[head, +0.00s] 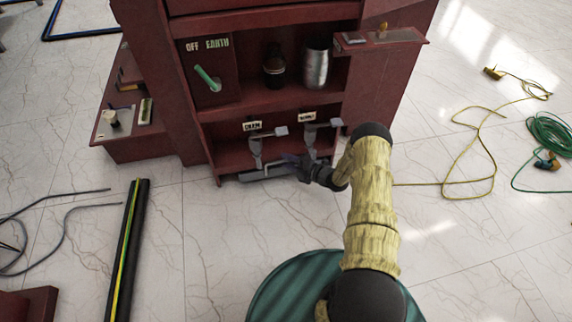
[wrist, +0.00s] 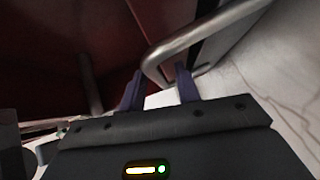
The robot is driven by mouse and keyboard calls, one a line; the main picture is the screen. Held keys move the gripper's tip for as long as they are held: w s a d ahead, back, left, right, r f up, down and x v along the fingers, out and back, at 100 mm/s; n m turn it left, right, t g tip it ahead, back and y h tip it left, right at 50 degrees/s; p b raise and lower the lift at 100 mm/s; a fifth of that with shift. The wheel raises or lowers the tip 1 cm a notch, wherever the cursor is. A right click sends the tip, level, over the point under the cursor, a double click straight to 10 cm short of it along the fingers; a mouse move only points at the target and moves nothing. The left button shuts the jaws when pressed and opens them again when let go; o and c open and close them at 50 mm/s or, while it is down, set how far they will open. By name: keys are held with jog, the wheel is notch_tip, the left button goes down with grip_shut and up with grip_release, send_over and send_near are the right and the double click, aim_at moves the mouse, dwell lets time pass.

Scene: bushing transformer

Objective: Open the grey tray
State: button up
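The grey tray (head: 268,172) sits low at the bottom of the dark red cabinet, with its right end partly hidden by my gripper. My gripper (head: 299,161) is down at that right end. In the wrist view my gripper's (wrist: 159,86) two purple fingers stand apart with a gap between them. A bent grey metal bar (wrist: 205,33), which looks like a handle, runs from the upper right and curves down near the fingertips. Its bend lies by the gap; I cannot tell whether a finger touches it.
The cabinet (head: 190,110) has a green lever (head: 207,78), a dark bottle (head: 274,66) and a metal canister (head: 316,63) above. Two labelled grey fittings (head: 256,150) hang over the tray. A black pole (head: 128,245) and cables lie left; a yellow cable (head: 480,150) lies right.

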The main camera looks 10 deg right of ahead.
jog(key=shift+w+a, duration=0.35)
jog(key=shift+c, duration=0.4)
grip_shut()
jog(key=shift+s+d, duration=0.1)
